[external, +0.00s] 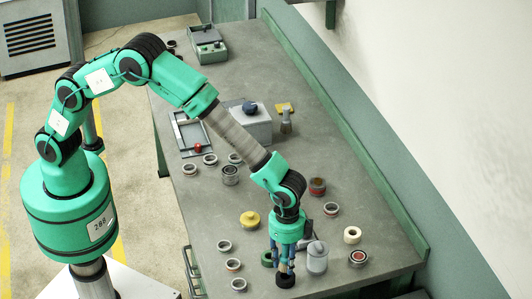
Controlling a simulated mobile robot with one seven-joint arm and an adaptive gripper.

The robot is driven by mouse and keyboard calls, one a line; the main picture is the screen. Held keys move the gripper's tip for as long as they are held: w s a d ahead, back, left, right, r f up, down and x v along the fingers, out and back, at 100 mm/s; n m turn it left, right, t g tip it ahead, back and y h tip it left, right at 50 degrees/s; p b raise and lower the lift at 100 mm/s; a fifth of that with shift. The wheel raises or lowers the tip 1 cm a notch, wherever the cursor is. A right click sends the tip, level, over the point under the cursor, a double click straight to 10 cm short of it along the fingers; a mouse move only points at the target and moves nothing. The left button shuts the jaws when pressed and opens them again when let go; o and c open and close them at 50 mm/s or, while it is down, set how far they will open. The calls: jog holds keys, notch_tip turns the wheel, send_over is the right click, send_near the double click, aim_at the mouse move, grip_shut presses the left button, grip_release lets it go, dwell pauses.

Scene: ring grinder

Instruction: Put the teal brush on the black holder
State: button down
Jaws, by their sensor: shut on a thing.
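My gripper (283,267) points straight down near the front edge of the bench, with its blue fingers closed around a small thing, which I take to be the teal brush. The brush is mostly hidden between the fingers, and its colour is too small to tell. A round black piece (285,281), which looks like the black holder, sits directly below the fingertips. I cannot tell whether the held thing touches it.
A grey lidded canister (317,258) stands close on the right of my gripper, and a dark green ring (267,258) close on the left. A yellow piece (250,220) and several rings lie around on the grey bench (200,240). A grey block machine (250,125) stands farther back.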

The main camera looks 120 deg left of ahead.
aim_at(287, 274)
dwell(0.3)
jog(key=shift+f, duration=1.7)
jog(key=shift+f, duration=0.15)
jog(key=c, duration=1.2)
grip_release()
notch_tip(287, 274, up, 12)
jog(key=shift+r+p, duration=0.1)
jog(key=shift+p, duration=0.3)
jog(key=shift+r, duration=0.15)
